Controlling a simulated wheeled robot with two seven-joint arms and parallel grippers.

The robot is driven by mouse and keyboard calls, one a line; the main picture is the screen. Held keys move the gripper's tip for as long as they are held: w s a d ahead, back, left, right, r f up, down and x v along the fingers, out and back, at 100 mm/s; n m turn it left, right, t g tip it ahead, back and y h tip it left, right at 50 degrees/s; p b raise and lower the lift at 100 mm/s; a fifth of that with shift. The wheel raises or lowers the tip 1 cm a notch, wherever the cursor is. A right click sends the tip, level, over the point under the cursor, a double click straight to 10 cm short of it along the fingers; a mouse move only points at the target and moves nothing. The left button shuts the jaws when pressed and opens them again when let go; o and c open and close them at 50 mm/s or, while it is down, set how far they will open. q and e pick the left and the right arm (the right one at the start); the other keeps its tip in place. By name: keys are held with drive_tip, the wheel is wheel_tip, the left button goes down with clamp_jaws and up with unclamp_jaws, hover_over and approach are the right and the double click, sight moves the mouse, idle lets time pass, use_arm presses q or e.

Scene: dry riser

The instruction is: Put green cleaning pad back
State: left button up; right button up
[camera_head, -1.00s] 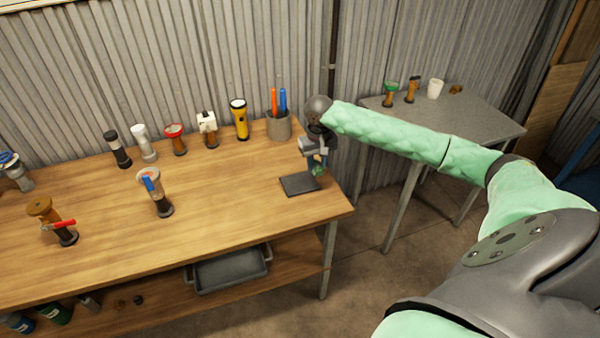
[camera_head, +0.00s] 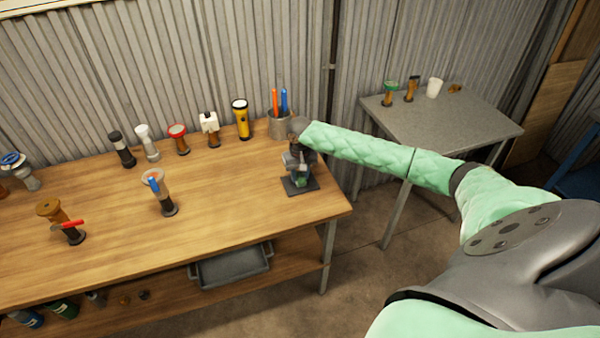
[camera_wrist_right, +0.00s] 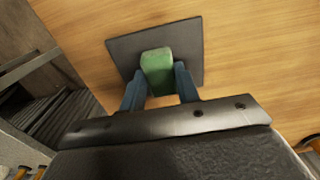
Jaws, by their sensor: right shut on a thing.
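The green cleaning pad (camera_wrist_right: 158,72) is between the blue fingers of my right gripper (camera_wrist_right: 160,85) in the right wrist view. The gripper is shut on it. Below the pad is a dark square mat (camera_wrist_right: 192,30) on the wooden workbench. In the head view, the right gripper (camera_head: 300,176) points down over the dark mat (camera_head: 288,187), near the bench's right end, with the green pad (camera_head: 302,182) low between its fingers. I cannot tell whether the pad touches the mat. My left gripper is not in view.
A grey cup (camera_head: 281,127) with orange and blue handles stands behind the gripper. A yellow flashlight (camera_head: 241,120) and several valve fittings stand along the back of the wooden bench (camera_head: 225,215). A grey side table (camera_head: 440,125) is at right. The bench's middle front is clear.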

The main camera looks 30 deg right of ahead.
sight(300, 176)
drive_tip(key=shift+f, duration=0.1)
drive_tip(key=o, duration=1)
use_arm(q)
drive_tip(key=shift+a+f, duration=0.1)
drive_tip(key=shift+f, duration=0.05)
use_arm(e)
drive_tip(key=shift+r, duration=0.5)
use_arm(q)
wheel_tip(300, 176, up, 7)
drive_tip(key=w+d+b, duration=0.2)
drive_tip(key=b, duration=0.1)
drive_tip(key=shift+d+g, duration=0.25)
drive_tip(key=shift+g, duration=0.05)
use_arm(e)
wheel_tip(300, 176, up, 11)
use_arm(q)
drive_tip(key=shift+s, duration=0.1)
use_arm(e)
drive_tip(key=shift+s, duration=0.1)
